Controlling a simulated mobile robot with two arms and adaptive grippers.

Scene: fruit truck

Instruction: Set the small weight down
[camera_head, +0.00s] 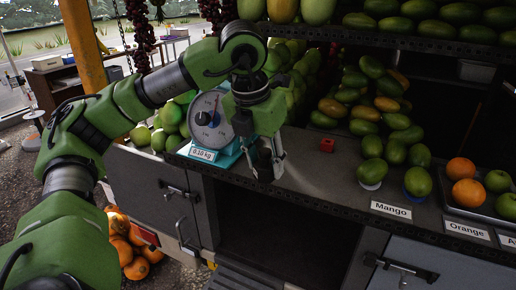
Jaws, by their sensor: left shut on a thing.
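My left gripper (266,172) reaches down from the upper left, in front of the truck's shelf. It is shut on a small dark thing (264,157), which looks like the small weight; the fingers partly hide it. The gripper is just right of the scale (210,122), which has a round dial and a light blue body. I cannot tell whether the weight touches the shelf (315,185). My right gripper is not in view.
A small red block (327,145) sits on the shelf, right of the gripper. Mangoes (372,171) stand behind the Mango label (391,210). Oranges (468,192) lie farther right. The shelf between the gripper and the mangoes is mostly bare.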

